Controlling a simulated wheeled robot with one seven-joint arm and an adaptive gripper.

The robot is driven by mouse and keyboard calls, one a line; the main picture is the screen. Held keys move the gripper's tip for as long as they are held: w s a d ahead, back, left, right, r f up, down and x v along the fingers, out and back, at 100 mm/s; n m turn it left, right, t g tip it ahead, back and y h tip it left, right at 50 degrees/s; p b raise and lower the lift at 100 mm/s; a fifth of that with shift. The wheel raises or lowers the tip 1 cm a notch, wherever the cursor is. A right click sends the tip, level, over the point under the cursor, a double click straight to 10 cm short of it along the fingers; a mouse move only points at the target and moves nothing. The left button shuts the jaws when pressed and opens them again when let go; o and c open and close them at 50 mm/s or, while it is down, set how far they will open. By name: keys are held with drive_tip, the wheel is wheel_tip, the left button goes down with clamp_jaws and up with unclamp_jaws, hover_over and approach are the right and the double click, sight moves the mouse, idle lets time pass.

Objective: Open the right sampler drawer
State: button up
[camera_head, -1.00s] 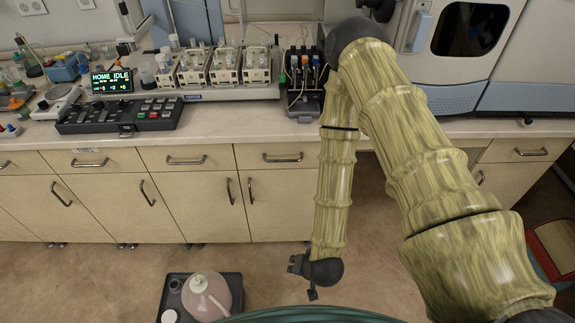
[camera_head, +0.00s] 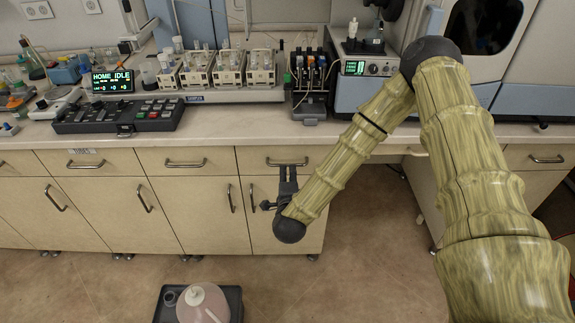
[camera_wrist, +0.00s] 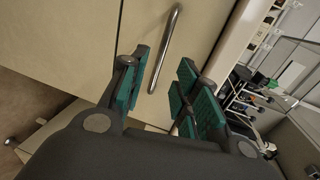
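The drawer (camera_head: 262,157) below the right end of the sampler is shut, flush with the cabinet front. Its metal bar handle (camera_head: 273,162) is partly covered by my gripper (camera_head: 288,172), which points at the drawer front. In the wrist view the handle (camera_wrist: 167,45) runs aslant, its lower end in the gap between the green-padded fingers. My gripper (camera_wrist: 163,85) is open there and holds nothing. I cannot tell whether the fingertips reach around the bar or stop short of it. The neighbouring drawer with its handle (camera_head: 186,163) is to the left, also shut.
The sampler (camera_head: 230,95) with several racks stands on the worktop (camera_head: 225,122) above. Cabinet doors (camera_head: 222,215) with upright handles lie below the drawers. A black tray (camera_head: 235,295) with a pinkish bottle (camera_head: 203,305) is on the floor. Floor in front is otherwise mostly clear.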

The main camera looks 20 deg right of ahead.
sight(288, 166)
drive_tip(key=shift+p+x, duration=0.55)
drive_tip(key=shift+x, duration=2.95)
clamp_jaws()
